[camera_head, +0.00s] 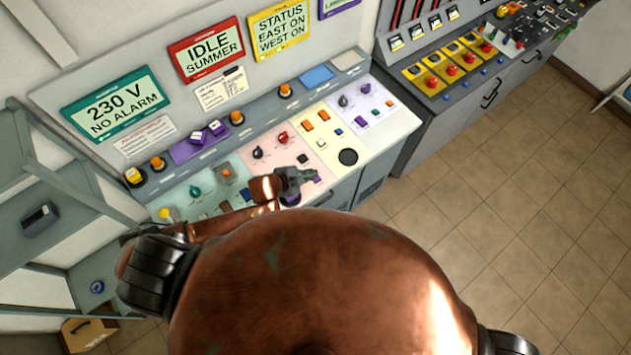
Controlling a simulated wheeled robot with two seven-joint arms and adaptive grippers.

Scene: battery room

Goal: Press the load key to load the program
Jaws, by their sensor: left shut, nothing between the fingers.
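The control desk (372,132) has coloured sections with keys, knobs and switches. My left gripper (309,175) is shut and empty, low over the pink section of the desk, and its fingertips point right. A purple round part (290,199) shows just below the gripper, partly hidden. A small black key (302,159) lies just above the gripper. I cannot read any key labels, so I cannot tell which one is the load key. Whether the fingertips touch the desk is unclear. My right gripper is not in view.
Signs stand on the panel behind the desk: a green one (115,104), a red one (207,52) and a yellow one (279,30). A second console (455,65) with red buttons stands at the right. The tiled floor (510,190) at the right is clear.

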